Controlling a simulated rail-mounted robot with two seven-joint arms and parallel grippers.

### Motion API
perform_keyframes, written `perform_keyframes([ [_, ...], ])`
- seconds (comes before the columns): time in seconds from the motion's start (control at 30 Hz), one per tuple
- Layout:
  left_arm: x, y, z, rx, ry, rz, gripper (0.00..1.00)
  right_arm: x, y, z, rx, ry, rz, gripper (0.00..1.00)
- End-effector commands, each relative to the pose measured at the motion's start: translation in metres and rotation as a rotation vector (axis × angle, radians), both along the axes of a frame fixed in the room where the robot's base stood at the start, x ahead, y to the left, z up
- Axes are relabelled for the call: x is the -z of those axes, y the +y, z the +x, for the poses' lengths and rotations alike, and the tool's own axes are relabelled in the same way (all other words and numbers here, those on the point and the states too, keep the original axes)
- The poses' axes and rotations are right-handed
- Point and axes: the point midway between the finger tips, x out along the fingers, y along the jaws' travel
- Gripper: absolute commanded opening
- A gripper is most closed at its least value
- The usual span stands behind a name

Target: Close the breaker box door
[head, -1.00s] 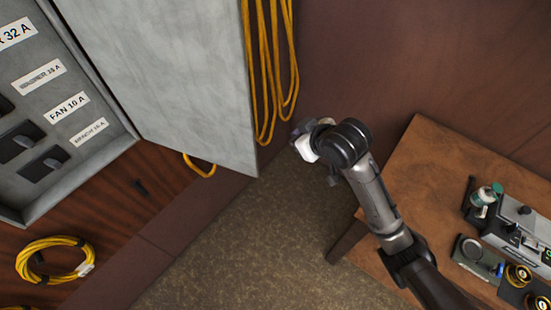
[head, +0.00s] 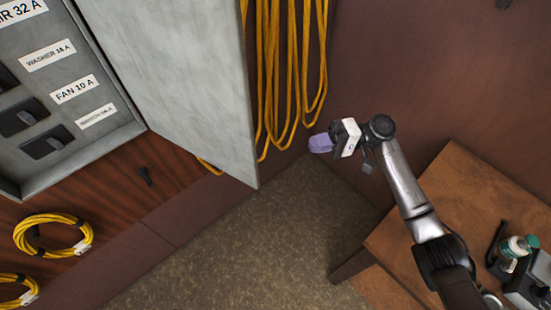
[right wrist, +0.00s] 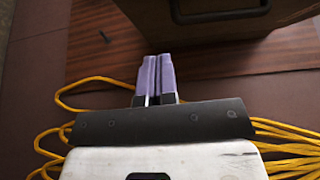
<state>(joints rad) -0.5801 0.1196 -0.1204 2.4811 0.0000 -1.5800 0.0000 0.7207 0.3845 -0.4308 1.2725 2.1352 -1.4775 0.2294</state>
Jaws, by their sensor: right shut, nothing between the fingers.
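The grey breaker box (head: 97,141) is on the wood-panelled wall at the left of the head view, with labelled black switches inside. Its flat grey door (head: 185,85) is swung open, standing out to the right of the box. My right gripper (head: 319,143) is to the right of the door's free edge, apart from it in the picture, with its purple fingers pointing left. In the right wrist view the fingers (right wrist: 157,75) lie together, shut and empty. My left gripper is not in view.
Yellow cables (head: 290,80) hang on the wall behind the door. Coiled yellow cables (head: 50,236) hang below the box. In the right wrist view, a dark boxy shape (right wrist: 200,18) is ahead.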

Motion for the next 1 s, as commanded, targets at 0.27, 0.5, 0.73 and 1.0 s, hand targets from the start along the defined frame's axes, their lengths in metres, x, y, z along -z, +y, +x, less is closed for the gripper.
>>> perform_keyframes([
  [0.27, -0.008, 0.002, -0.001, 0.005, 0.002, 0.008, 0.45, -0.001, 0.028, -0.005, 0.001, 0.032, -0.010, 0.00],
  [0.5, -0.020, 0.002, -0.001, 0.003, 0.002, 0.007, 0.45, -0.002, 0.073, -0.013, 0.002, 0.030, -0.010, 0.00],
  [0.73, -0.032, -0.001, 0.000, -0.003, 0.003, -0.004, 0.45, -0.002, 0.105, -0.026, 0.002, 0.028, -0.012, 0.00],
  [1.0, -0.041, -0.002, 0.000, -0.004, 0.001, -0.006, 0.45, 0.000, 0.119, -0.045, 0.004, 0.028, -0.012, 0.00],
])
